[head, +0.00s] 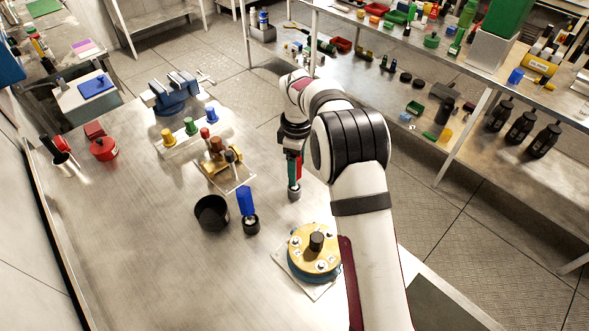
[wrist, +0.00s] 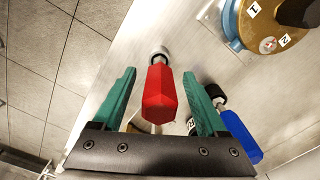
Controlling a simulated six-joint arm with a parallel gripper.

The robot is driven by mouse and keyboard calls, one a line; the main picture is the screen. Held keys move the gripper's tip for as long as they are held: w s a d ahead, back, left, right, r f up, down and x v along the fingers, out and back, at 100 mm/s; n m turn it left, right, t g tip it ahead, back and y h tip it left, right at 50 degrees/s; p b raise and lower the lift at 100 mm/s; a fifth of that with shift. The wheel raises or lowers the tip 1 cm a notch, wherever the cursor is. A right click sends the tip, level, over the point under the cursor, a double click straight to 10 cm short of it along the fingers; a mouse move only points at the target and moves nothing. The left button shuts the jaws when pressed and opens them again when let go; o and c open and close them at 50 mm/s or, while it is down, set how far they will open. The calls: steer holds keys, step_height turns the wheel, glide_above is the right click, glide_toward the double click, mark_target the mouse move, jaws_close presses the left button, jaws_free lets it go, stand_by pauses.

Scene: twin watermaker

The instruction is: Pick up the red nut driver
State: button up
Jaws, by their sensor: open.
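The red nut driver (wrist: 159,97) has a faceted red handle and a silver lower end. In the wrist view it stands between the two green fingers of my gripper (wrist: 158,74), with a visible gap on each side. The fingers are open and do not appear to touch it. In the head view my gripper (head: 294,168) is low over the bench's right side, and the driver's silver end (head: 294,193) shows just below it. The rest of the driver is mostly hidden there by the gripper.
A blue-handled driver (head: 246,201) stands close by, just outside the right finger in the wrist view (wrist: 241,137). A black cup (head: 211,213) is left of it. A round brass-topped unit (head: 315,251) is nearer. The bench's right edge is close to my gripper.

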steer(key=shift+f, duration=0.5)
jaws_close()
steer(key=shift+r, duration=0.15)
steer(key=shift+r, duration=0.3)
step_height(320, 180, up, 3)
steer(key=s+d+r, duration=0.3)
steer(key=d+r, duration=0.4)
steer(key=d, duration=0.4)
steer(key=shift+s, duration=0.35)
steer(key=c, duration=0.7)
jaws_free()
steer(key=shift+d+r, duration=0.1)
jaws_close()
